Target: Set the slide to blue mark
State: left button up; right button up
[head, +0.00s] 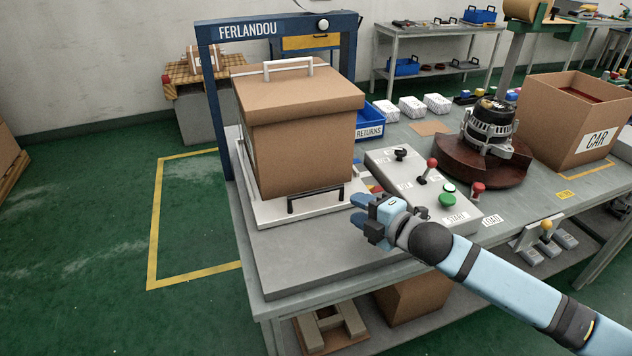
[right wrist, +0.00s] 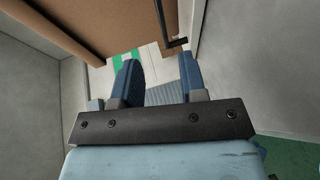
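A white plate (head: 262,212) with a black handle (head: 316,200) on its front lies on the grey bench; it looks like the slide. A large brown lidded box (head: 300,150) stands on it. Coloured patches, including red (head: 375,189), show to the plate's right; I cannot make out a blue mark for certain. My right gripper (head: 362,216) is right of the black handle, apart from it. In the right wrist view its fingers (right wrist: 162,78) are spread with nothing between them; the handle (right wrist: 176,43) and a green patch (right wrist: 126,58) show beyond. My left gripper is out of view.
A control panel (head: 395,170) with a red-knobbed lever (head: 430,166) and green button (head: 447,199) stands close behind my right gripper. An alternator (head: 488,125) and a carton (head: 570,120) stand further right.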

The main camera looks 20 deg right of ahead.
aim_at(323, 192)
jog(key=x, duration=1.2)
jog(key=shift+w+a+f, duration=0.1)
jog(key=shift+f, duration=0.1)
grip_shut()
